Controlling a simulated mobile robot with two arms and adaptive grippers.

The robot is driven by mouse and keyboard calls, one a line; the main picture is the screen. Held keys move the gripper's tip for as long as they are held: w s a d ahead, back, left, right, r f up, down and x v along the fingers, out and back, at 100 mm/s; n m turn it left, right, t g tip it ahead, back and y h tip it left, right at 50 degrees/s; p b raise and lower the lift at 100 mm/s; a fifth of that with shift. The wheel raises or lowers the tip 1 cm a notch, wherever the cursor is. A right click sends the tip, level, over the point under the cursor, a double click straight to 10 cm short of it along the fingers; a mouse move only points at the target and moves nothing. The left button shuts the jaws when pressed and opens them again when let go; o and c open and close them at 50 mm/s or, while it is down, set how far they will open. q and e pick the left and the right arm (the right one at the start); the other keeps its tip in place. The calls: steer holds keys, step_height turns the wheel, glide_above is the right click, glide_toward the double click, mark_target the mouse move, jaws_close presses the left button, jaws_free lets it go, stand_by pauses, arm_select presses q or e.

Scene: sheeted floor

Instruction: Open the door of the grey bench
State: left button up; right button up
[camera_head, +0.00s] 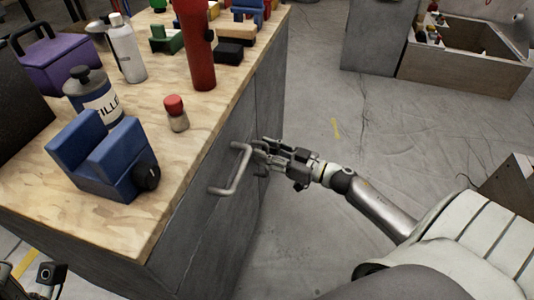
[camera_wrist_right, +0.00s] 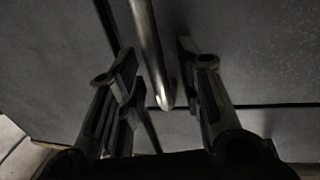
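The grey bench (camera_head: 205,215) has a wooden top and a grey side with door panels parted by thin seams. A bar-shaped metal handle (camera_head: 236,172) stands out from this side. My right gripper (camera_head: 262,150) is at the far end of the handle. In the right wrist view the handle bar (camera_wrist_right: 150,55) lies between the two spread fingers (camera_wrist_right: 163,95), with gaps on both sides. The door looks shut. At the bottom left edge a small dark part (camera_head: 50,272) looks like a piece of my left gripper; its fingers cannot be made out.
The bench top holds a blue vise-like block (camera_head: 103,160), a small red-capped jar (camera_head: 176,113), a dark bottle (camera_head: 95,97), a white bottle (camera_head: 127,48) and a red cylinder (camera_head: 197,45). A wooden crate (camera_head: 465,70) stands at the back right. The floor (camera_head: 320,230) beside the bench is clear.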

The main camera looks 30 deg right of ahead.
steer(key=shift+c, duration=0.4)
jaws_close()
steer(key=shift+d, duration=0.1)
